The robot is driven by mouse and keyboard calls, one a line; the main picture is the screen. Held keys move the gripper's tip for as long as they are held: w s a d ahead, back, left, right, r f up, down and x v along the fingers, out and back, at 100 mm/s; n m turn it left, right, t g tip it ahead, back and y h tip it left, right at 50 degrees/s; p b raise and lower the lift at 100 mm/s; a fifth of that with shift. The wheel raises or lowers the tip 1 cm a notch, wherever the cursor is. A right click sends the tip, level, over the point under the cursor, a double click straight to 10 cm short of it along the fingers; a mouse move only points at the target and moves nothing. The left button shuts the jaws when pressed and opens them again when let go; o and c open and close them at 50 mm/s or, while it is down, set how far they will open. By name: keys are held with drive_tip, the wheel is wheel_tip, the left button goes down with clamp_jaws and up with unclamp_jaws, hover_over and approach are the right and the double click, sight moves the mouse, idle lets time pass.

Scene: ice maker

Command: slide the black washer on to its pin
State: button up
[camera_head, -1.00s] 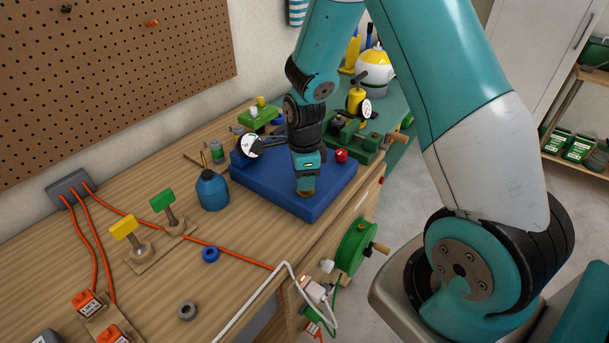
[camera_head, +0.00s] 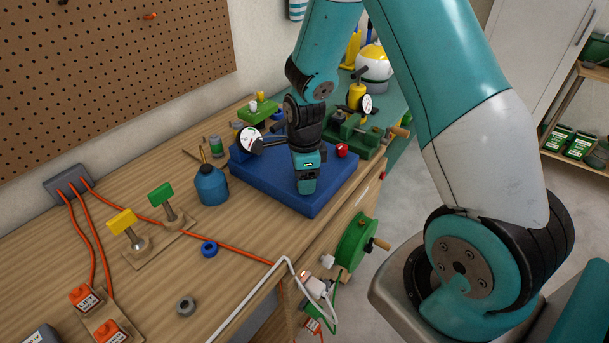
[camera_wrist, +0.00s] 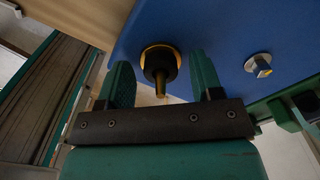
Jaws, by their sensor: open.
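In the wrist view a black washer (camera_wrist: 165,62) sits around a brass pin (camera_wrist: 160,90) on the blue block (camera_wrist: 205,25). The pin's end sticks out past the washer, and a yellow ring shows behind the washer. My gripper (camera_wrist: 162,75) is open, one green finger on each side of the washer, with visible gaps. In the head view my gripper (camera_head: 306,188) points down over the front part of the blue block (camera_head: 255,187). The washer and pin are hidden there. Whether the washer is fully seated I cannot tell.
A silver hex bolt (camera_wrist: 258,65) stands on the block beside my gripper. A gauge (camera_head: 251,139), a red knob (camera_head: 341,150) and a green vise (camera_head: 352,135) are close by. A blue bottle (camera_head: 211,186), a blue ring (camera_head: 209,249) and a grey ring (camera_head: 186,305) are on the bench.

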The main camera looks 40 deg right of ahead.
wheel_tip(320, 180, up, 17)
drive_tip(key=b, duration=0.1)
drive_tip(key=shift+r, duration=0.2)
idle(0.6)
drive_tip(key=s+a+r+n+y, duration=0.2)
drive_tip(key=s+a+n, duration=0.7)
drive_tip(key=n, duration=0.6)
drive_tip(key=s+a+r+n+y, duration=0.2)
drive_tip(key=s+a+n, duration=0.7)
drive_tip(key=n, duration=0.6)
drive_tip(key=shift+s+n, duration=0.3)
drive_tip(key=shift+s, duration=0.95)
